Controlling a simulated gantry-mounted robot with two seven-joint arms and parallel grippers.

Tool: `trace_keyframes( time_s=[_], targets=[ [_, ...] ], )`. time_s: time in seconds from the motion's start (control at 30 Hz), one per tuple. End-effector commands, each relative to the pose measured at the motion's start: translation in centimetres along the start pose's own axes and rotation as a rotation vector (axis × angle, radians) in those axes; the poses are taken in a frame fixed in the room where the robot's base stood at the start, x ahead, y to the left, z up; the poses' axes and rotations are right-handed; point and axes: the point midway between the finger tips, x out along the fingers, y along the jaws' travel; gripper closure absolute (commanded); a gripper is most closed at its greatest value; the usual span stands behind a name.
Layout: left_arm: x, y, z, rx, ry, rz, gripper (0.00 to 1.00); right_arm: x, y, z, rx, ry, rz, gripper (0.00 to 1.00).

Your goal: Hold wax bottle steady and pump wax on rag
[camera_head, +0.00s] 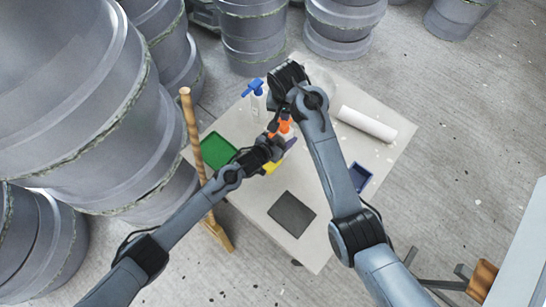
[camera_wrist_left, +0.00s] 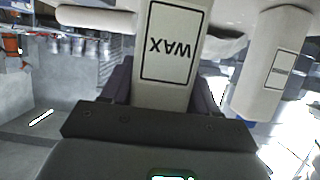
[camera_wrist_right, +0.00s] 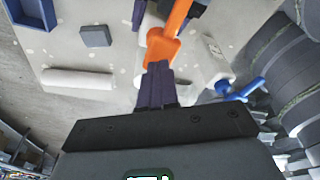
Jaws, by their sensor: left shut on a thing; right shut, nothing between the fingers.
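The wax bottle (camera_wrist_left: 172,95) is pale with a framed WAX label, upside down in the left wrist view. Its orange pump head (camera_head: 284,127) also shows in the right wrist view (camera_wrist_right: 160,47). My left gripper (camera_head: 281,147) is shut on the bottle, one dark finger on each side. My right gripper (camera_wrist_right: 158,68) is shut and empty, its fingertips right at the orange pump head; I cannot tell if they press on it. A dark grey flat square (camera_head: 291,214) lies on the table; I cannot tell if it is the rag. The bottle's base is hidden in the head view.
On the pale table (camera_head: 330,225) are a green tray (camera_head: 216,150), a blue tray (camera_head: 360,178), a white roll (camera_head: 367,124), a yellow item (camera_head: 270,168) and a blue-topped bottle (camera_head: 254,88). A wooden pole (camera_head: 190,130) stands at the left edge.

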Motion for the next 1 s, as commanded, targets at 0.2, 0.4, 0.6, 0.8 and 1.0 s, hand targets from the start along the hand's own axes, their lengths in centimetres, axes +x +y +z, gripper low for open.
trace_keyframes(
  time_s=[0.2,0.4,0.6,0.8,1.0],
  targets=[
    [0.0,0.0,-0.1,0.0,0.002,0.0,0.78,0.7,0.0,0.1,0.0,-0.001,0.0,1.0],
    [0.0,0.0,-0.1,0.0,0.002,0.0,0.78,1.4,0.0,0.3,-0.001,-0.002,0.001,1.0],
    [0.0,0.0,-0.1,0.0,0.002,0.0,0.78,2.2,0.1,0.5,0.0,-0.002,0.001,1.0],
    [0.0,0.0,-0.1,0.001,0.002,0.0,0.78,2.9,0.1,0.6,0.001,-0.003,0.002,1.0],
    [0.0,0.0,-0.1,0.001,0.004,0.001,0.78,3.2,0.2,0.7,0.001,-0.006,0.003,1.0]
  ],
)
